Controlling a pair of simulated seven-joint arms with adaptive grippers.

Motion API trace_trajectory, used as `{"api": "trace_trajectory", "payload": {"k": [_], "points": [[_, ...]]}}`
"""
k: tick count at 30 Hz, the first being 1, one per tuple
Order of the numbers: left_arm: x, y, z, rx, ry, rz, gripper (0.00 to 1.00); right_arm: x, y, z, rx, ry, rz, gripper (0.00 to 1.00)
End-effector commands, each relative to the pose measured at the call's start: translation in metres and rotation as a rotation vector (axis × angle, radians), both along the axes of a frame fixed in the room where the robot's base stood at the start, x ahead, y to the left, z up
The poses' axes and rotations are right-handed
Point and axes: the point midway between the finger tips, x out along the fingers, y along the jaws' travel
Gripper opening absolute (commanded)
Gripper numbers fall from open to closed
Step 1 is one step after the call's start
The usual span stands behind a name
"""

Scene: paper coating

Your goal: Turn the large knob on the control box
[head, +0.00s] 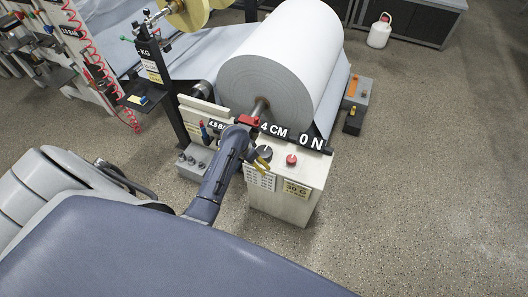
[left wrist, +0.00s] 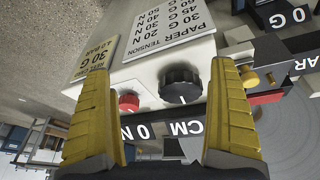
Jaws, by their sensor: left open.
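The control box (head: 290,194) is a pale cabinet in front of the paper roll. Its large black knob (head: 264,153) sits on the top face, and it also shows in the left wrist view (left wrist: 180,84), with a white mark on its edge. A smaller red button (head: 291,160) is beside it, also in the left wrist view (left wrist: 129,102). My left gripper (head: 262,160) is at the box by the black knob. In the left wrist view its yellow fingers (left wrist: 170,110) are open and apart, with the knob and red button showing between them. My right gripper is not in view.
A large white paper roll (head: 283,62) stands behind the box. A dark label bar (head: 290,135) runs along the box's back edge. A black stand (head: 152,65) with a KG sign is at the left. The floor (head: 420,170) at the right is clear.

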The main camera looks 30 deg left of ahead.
Motion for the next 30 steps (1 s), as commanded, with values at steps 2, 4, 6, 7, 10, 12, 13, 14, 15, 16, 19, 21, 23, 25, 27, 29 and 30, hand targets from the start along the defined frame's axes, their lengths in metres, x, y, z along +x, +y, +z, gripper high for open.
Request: {"api": "trace_trajectory", "payload": {"k": [2, 4, 6, 7, 10, 12, 13, 14, 15, 16, 19, 21, 23, 25, 27, 29, 30], "points": [[0.015, 0.008, 0.040, 0.004, -0.034, -0.030, 0.92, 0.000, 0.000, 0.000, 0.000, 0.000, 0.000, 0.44], [0.022, 0.014, 0.066, 0.012, -0.053, -0.054, 0.92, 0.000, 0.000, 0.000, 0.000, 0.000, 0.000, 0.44], [0.026, 0.019, 0.087, 0.020, -0.070, -0.077, 0.92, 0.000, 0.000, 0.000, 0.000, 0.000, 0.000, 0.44], [0.027, 0.021, 0.094, 0.023, -0.074, -0.085, 0.92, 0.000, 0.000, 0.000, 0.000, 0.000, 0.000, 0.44], [0.030, 0.025, 0.111, 0.034, -0.088, -0.104, 0.92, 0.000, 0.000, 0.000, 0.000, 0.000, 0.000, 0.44], [0.031, 0.027, 0.117, 0.038, -0.093, -0.111, 0.92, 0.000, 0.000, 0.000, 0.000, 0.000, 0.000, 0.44], [0.031, 0.027, 0.118, 0.039, -0.094, -0.113, 0.92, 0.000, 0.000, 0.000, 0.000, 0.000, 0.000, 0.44], [0.032, 0.028, 0.118, 0.040, -0.094, -0.115, 0.92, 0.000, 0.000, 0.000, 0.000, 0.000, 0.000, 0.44], [0.032, 0.028, 0.117, 0.040, -0.094, -0.115, 0.92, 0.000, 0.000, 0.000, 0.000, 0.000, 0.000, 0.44], [0.033, 0.027, 0.115, 0.039, -0.094, -0.115, 0.92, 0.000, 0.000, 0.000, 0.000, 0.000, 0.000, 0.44], [0.037, 0.026, 0.105, 0.039, -0.092, -0.116, 0.92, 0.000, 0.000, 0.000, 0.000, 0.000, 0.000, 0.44], [0.040, 0.024, 0.095, 0.040, -0.091, -0.115, 0.92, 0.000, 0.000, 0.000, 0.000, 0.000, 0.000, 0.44], [0.044, 0.023, 0.085, 0.039, -0.092, -0.116, 0.92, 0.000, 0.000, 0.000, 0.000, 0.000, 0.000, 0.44], [0.049, 0.021, 0.073, 0.038, -0.090, -0.116, 0.92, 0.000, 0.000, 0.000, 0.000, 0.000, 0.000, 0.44], [0.053, 0.019, 0.061, 0.039, -0.091, -0.116, 0.92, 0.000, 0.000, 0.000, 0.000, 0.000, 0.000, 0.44], [0.057, 0.018, 0.051, 0.039, -0.090, -0.115, 0.92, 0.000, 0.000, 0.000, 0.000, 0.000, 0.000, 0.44], [0.060, 0.017, 0.044, 0.039, -0.091, -0.116, 0.92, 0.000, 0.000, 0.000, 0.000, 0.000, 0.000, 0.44]]}}
